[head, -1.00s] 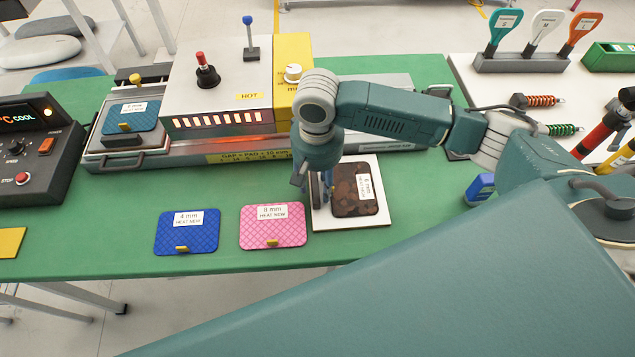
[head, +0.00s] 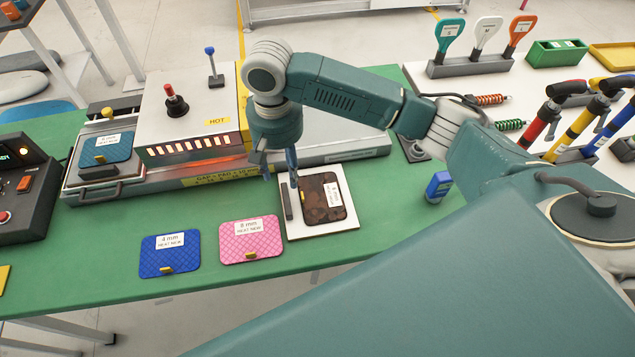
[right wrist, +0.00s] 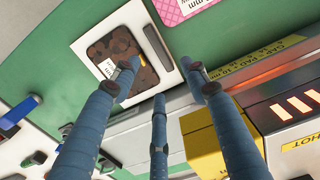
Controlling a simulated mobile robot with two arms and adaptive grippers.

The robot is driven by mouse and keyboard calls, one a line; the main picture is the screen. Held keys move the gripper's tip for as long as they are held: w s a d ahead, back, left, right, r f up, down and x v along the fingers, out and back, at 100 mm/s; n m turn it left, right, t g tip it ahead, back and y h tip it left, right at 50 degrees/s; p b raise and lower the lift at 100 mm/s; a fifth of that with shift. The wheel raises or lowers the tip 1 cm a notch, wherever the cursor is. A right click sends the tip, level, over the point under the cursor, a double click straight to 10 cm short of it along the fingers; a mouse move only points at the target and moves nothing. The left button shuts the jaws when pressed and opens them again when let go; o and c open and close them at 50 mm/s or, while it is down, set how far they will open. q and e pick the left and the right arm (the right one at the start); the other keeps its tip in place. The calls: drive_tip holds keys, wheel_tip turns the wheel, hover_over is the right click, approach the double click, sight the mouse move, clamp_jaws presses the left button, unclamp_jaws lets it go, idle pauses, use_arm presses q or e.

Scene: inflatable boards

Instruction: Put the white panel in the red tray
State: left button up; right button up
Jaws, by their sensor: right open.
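A square white panel (head: 345,221) lies flat on the green table, with a brown mottled pad (head: 322,200) and a dark upright handle (head: 288,206) on it. It also shows in the right wrist view (right wrist: 131,14). My right gripper (head: 279,168) is open and empty above the panel's left side. In the wrist view the fingers (right wrist: 160,72) spread around the line of the handle, apart from it as far as I can tell. My left gripper is not in view. I see no red tray.
A heating press (head: 200,120) stands behind to the left, with a teal pad (head: 108,150) on its tray. Blue (head: 170,254) and pink (head: 250,240) pads lie left of the panel. A small blue item (head: 438,187) is to the right. Racks of tools stand further right.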

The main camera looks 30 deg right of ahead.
sight(288, 196)
wheel_tip(288, 196, down, 6)
drive_tip(key=shift+w+r+p, duration=0.1)
drive_tip(key=shift+r+p, duration=0.05)
drive_tip(key=shift+p, duration=0.3)
drive_tip(key=shift+s+d+f+p, duration=0.1)
drive_tip(key=shift+s+f+p, duration=0.2)
drive_tip(key=shift+f, duration=0.15)
drive_tip(key=shift+s+f+p, duration=0.15)
drive_tip(key=shift+f+p, duration=0.15)
drive_tip(key=shift+f, duration=0.15)
wheel_tip(288, 196, down, 3)
drive_tip(key=shift+f+p, duration=0.2)
drive_tip(key=shift+p, duration=0.2)
drive_tip(key=shift+f, duration=0.25)
drive_tip(key=shift+r, duration=0.1)
clamp_jaws()
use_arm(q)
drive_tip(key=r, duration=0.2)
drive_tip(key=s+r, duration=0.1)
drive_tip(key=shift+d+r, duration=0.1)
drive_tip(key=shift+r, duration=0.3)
